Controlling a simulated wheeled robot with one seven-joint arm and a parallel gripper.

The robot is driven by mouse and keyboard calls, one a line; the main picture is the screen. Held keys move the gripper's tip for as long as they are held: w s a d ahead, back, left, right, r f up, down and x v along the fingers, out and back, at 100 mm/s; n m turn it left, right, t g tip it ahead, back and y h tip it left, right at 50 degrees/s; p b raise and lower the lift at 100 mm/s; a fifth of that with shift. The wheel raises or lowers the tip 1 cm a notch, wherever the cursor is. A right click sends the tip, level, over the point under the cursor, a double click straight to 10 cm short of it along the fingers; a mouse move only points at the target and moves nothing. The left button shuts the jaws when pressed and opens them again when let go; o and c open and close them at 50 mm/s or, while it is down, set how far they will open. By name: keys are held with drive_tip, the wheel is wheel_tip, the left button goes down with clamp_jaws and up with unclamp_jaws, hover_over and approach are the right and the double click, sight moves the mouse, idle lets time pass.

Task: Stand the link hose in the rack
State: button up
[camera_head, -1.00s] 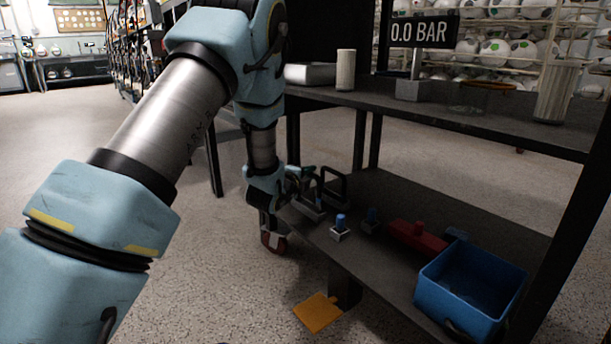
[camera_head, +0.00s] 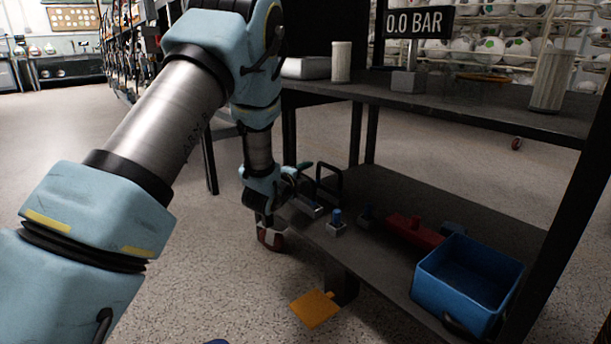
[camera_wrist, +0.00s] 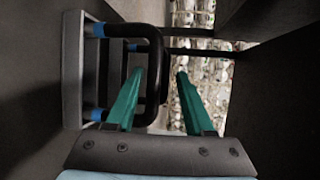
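The link hose (camera_head: 342,182) is a black U-shaped loop on the lower shelf of the bench. In the wrist view the hose (camera_wrist: 155,78) has blue ends that meet a grey block, seemingly the rack (camera_wrist: 73,70). The rack (camera_head: 309,208) is partly hidden by my arm in the head view. My gripper (camera_head: 303,178) is at the shelf's left end, close to the hose. In the wrist view its green fingers (camera_wrist: 160,75) are apart, with the loop's outer run showing between them. I cannot tell whether either finger touches the hose.
Blue-topped fittings (camera_head: 337,219), a red valve body (camera_head: 412,230) and a blue bin (camera_head: 468,283) stand right of the hose. The upper shelf (camera_head: 450,106) hangs above, with a 0.0 BAR display (camera_head: 418,22). An orange pedal (camera_head: 315,309) is on the floor.

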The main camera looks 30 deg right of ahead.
drive_tip(key=p+v, duration=0.4)
drive_tip(key=v, duration=0.7)
drive_tip(key=shift+p, duration=0.3)
drive_tip(key=shift+w, duration=0.1)
drive_tip(key=w+a+r+n+y+p, duration=0.2)
drive_tip(key=a+r+n+y+p, duration=0.25)
drive_tip(key=a+n, duration=0.4)
drive_tip(key=w+a+r+n+y+p, duration=0.2)
drive_tip(key=a+r+n+y+p, duration=0.3)
drive_tip(key=a, duration=0.6)
drive_tip(key=s+a+r+n+g+y+p, duration=0.2)
drive_tip(key=s+a+r+n+g+p, duration=0.2)
drive_tip(key=s+a+r+n, duration=0.35)
drive_tip(key=s+a+r+n+g+y+p, duration=0.1)
drive_tip(key=s+a+r+n+g+p, duration=0.3)
drive_tip(key=s+a+n, duration=0.5)
wheel_tip(320, 180, up, 37)
drive_tip(key=m+p, duration=0.1)
drive_tip(key=p, duration=3.5)
drive_tip(key=shift+a+m, duration=0.15)
drive_tip(key=shift+m, duration=0.15)
